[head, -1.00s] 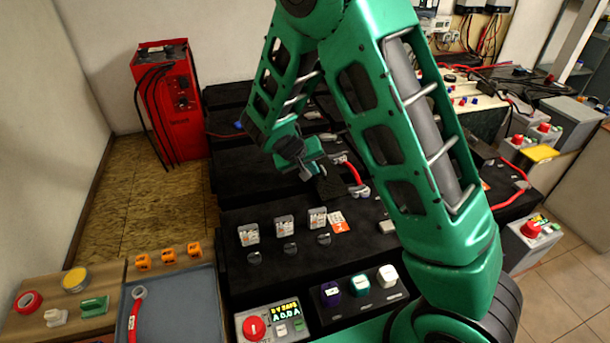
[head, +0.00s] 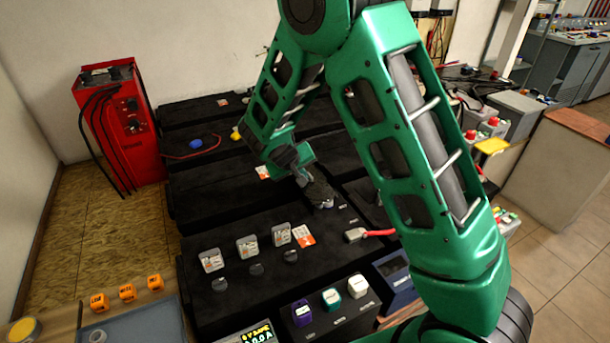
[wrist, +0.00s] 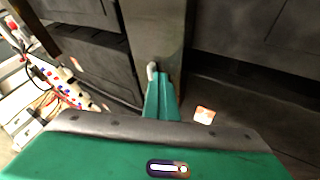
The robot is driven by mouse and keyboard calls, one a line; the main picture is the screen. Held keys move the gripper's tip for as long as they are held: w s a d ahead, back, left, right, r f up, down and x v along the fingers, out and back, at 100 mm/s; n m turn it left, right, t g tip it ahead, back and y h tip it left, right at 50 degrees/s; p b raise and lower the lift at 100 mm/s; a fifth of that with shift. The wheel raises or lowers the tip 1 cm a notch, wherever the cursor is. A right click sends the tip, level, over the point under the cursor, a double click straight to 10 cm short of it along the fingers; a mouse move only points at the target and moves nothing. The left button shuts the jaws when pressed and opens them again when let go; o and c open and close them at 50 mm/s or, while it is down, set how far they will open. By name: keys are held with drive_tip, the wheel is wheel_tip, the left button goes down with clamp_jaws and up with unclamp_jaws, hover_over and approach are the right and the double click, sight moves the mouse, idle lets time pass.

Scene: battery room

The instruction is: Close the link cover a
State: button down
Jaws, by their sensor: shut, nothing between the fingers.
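My gripper (head: 302,177) is over the middle of the black battery bench, with its fingers together and nothing seen held. A dark flap-like piece (head: 321,194) lies just below and right of the fingertips; it may be link cover a, but I see no readable letter on it. Whether the fingers touch it is unclear. In the wrist view, the green fingers (wrist: 161,98) point at a tall grey panel (wrist: 155,28) that fills the upper middle; a small light-grey hook-like part shows at their tips. The hinge and the cover's angle cannot be made out.
A red cable with a grey lug (head: 356,235) lies right of the gripper. Several small clear boxes (head: 247,247) stand in front. Purple, green and white blocks (head: 332,298) sit at the near edge. A red charger (head: 118,125) stands at the back left, beside open floor.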

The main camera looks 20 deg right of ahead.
drive_tip(key=shift+d, duration=0.45)
drive_tip(key=a, duration=0.5)
drive_tip(key=shift+s, duration=0.3)
drive_tip(key=v, duration=1)
drive_tip(key=s+d+r+m+g+y, duration=0.15)
drive_tip(key=s+d+r, duration=0.25)
drive_tip(key=s+d, duration=0.55)
drive_tip(key=s+d+r+m+g, duration=0.3)
drive_tip(key=s+d, duration=0.3)
drive_tip(key=d, duration=0.7)
drive_tip(key=s+d+m+y, duration=0.1)
drive_tip(key=s+d+y, duration=0.1)
drive_tip(key=s, duration=0.8)
drive_tip(key=s+d+r+m+y, duration=0.1)
drive_tip(key=s+d, duration=0.1)
drive_tip(key=s, duration=0.9)
drive_tip(key=shift+s+r+g+y, duration=0.3)
drive_tip(key=shift+g+y, duration=0.05)
drive_tip(key=shift+g, duration=0.1)
